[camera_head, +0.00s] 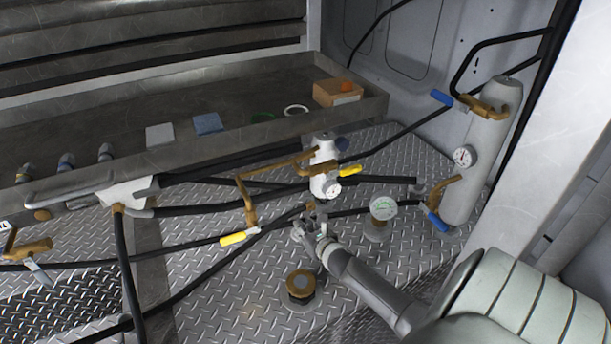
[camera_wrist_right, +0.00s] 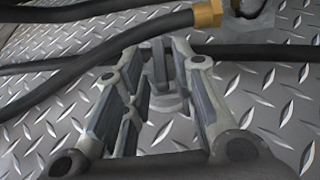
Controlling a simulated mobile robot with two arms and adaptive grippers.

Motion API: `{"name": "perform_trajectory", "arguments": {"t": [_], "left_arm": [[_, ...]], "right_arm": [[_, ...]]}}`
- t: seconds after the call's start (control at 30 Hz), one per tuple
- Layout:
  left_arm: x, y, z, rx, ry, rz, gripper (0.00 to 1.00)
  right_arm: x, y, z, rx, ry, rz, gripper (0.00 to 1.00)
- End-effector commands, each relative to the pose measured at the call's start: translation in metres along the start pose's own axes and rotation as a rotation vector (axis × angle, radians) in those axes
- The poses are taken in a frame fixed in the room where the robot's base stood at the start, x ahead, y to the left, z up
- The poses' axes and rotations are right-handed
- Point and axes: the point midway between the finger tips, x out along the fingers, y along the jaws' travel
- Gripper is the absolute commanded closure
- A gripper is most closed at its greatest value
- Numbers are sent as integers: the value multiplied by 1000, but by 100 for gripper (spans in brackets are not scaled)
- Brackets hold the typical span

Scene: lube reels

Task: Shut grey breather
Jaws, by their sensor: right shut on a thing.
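My right gripper (camera_head: 313,228) is low over the diamond-plate floor, below the white filter unit (camera_head: 325,165). In the right wrist view its fingers (camera_wrist_right: 163,85) are closed in on a small grey upright handle-like piece (camera_wrist_right: 160,62) above a round grey base (camera_wrist_right: 166,103). This looks like the grey breather, but its full shape is hidden by the fingers. In the head view the gripper covers most of it. I cannot tell how far the handle is turned. My left gripper shows in neither view.
Black hoses (camera_head: 195,243) cross the plate around the gripper. A yellow-handled valve (camera_head: 233,239) is to the left. A grey cylinder (camera_head: 478,150) with blue handles stands at right.

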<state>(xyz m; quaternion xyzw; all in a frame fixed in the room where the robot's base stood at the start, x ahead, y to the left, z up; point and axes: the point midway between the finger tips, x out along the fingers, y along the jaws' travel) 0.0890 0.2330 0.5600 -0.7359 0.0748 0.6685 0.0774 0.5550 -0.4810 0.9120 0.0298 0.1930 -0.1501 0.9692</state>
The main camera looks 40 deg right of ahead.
Motion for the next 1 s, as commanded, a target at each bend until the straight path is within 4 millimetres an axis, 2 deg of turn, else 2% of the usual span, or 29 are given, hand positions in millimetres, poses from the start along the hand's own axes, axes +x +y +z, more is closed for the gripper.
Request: {"name": "perform_trajectory", "arguments": {"t": [0.27, 0.47, 1.0], "left_arm": [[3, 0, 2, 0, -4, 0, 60], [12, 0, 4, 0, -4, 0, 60], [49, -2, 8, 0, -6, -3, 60]], "right_arm": [[0, 2, 0, 10, -2, -19, 98], [1, 6, -2, 47, -2, -98, 99], [7, 19, 2, 225, -5, -534, 100]]}}
